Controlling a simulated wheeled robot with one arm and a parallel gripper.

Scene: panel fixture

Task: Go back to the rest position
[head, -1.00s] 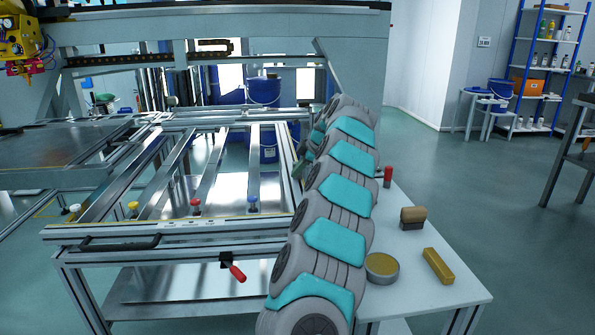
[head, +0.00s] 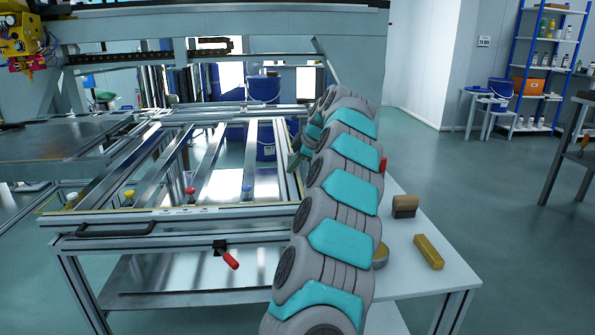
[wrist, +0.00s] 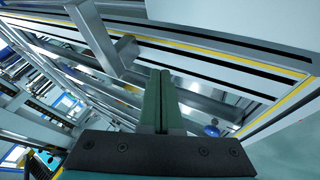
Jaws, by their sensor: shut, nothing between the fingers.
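My gripper (wrist: 160,100) shows in the wrist view with its two green fingers pressed together and nothing between them. In the head view my gripper (head: 294,162) is small and partly hidden by my arm, at the right side of the panel fixture frame (head: 160,216). In the wrist view the fingers are in front of the fixture's metal rails (wrist: 225,65), and a blue knob (wrist: 212,130) is just right of them. I cannot tell whether the fingers touch anything.
A red-handled clamp (head: 230,259) sticks out from the fixture's front.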

